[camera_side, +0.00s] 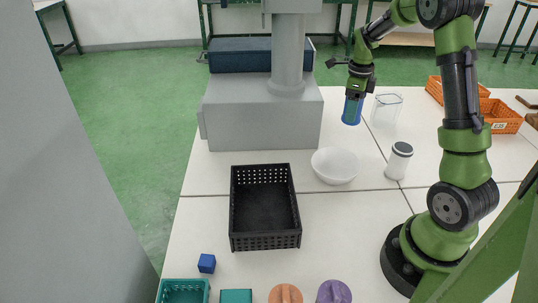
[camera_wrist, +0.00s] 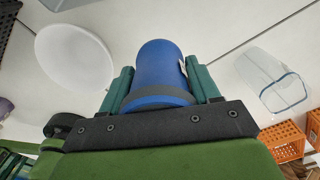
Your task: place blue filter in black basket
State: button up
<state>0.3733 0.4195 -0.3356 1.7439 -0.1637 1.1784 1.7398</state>
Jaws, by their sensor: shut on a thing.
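The blue filter (camera_side: 352,110) is a blue cylinder held in my gripper (camera_side: 356,92) at the back right of the table in the side view. In the wrist view the blue filter (camera_wrist: 160,72) sits between the two green fingers of my gripper (camera_wrist: 159,82), which are shut on it. From the side view I cannot tell whether its lower end touches the table. The black basket (camera_side: 234,206) is an empty rectangular basket with perforated walls on the near part of the table, left of and nearer than my gripper. In the wrist view only a dark corner shows at the upper left.
A clear container (camera_side: 386,110) is just right of my gripper. A large grey machine (camera_side: 262,115) is to the left. Orange baskets (camera_side: 501,116) are at right; a blue cube (camera_side: 207,263) is in front.

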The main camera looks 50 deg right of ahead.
jog(key=w+a+n, duration=0.2)
jog(key=a+n, duration=0.3)
jog(key=a, duration=0.5)
jog(key=w+a+n, duration=0.2)
jog(key=a+n, duration=0.2)
jog(key=a, duration=0.6)
jog(key=s+a+n, duration=0.3)
jog(key=a+n, duration=0.9)
jog(key=a, duration=0.5)
notch_tip(320, 180, down, 5)
jog(key=shift+d+r, duration=0.1)
send_over(263, 212)
jog(key=shift+f, duration=2.15)
jog(key=shift+f, duration=0.15)
jog(key=o, duration=1.1)
jog(key=shift+o, duration=0.2)
